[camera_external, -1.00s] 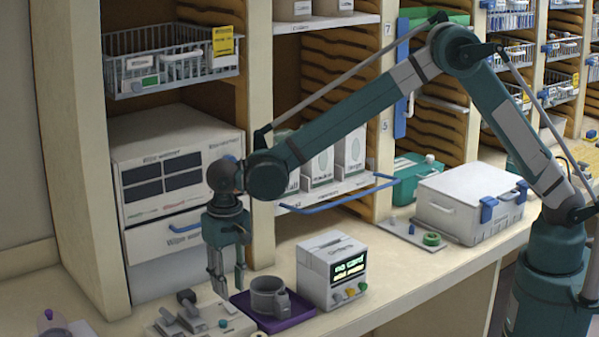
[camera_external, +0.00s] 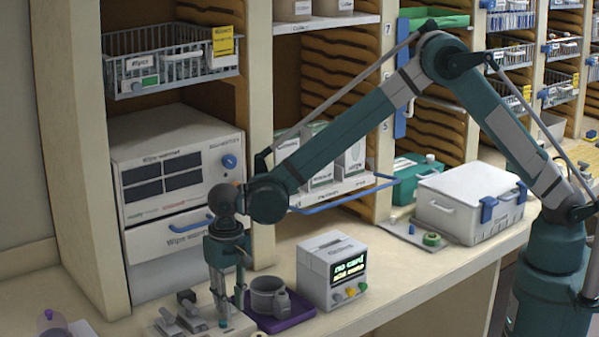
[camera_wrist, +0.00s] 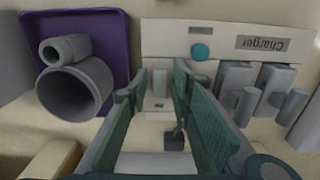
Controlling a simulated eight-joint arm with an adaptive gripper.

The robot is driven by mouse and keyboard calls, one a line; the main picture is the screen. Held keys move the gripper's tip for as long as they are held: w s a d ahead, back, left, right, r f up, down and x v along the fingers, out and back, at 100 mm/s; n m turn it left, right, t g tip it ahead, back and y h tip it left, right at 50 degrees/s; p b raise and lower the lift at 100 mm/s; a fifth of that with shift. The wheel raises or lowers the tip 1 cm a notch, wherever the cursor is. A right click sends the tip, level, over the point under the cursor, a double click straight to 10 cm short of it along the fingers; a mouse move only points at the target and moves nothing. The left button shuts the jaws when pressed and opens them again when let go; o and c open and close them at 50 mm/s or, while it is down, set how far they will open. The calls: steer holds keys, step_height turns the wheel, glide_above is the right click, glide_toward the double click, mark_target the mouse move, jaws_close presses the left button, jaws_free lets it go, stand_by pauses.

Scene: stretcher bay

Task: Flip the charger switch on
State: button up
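The charger (camera_external: 238,322) is a pale block at the front left of the counter, left of a purple tray. In the wrist view its label, "Charger" (camera_wrist: 262,43), reads upside down, near a round teal button (camera_wrist: 200,52). Grey upright pieces (camera_wrist: 235,78) stand on its right part. A small dark lever (camera_wrist: 175,138), which looks like the switch, shows between my fingers; its on or off position is unclear. My gripper (camera_external: 229,300) points down over the charger's tray-side end. Its fingers are apart with nothing held; contact with the charger cannot be told.
A grey mug (camera_external: 268,294) stands on the purple tray (camera_external: 290,321), close beside my fingers. A white box with a lit display (camera_external: 331,272) is right of it. A wipe warmer (camera_external: 175,185) stands behind in the shelf bay. The counter front further right is clear.

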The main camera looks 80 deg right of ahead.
steer(key=c, duration=0.6)
steer(key=shift+w+d+g+y+b, duration=0.15)
steer(key=shift+g+y+b, duration=0.15)
steer(key=shift+b, duration=0.2)
steer(key=o, duration=0.9)
steer(key=shift+r, duration=0.2)
step_height(320, 180, up, 12)
steer(key=shift+w+d+f, duration=0.15)
steer(key=shift+w+d, duration=0.25)
steer(key=shift+w, duration=0.05)
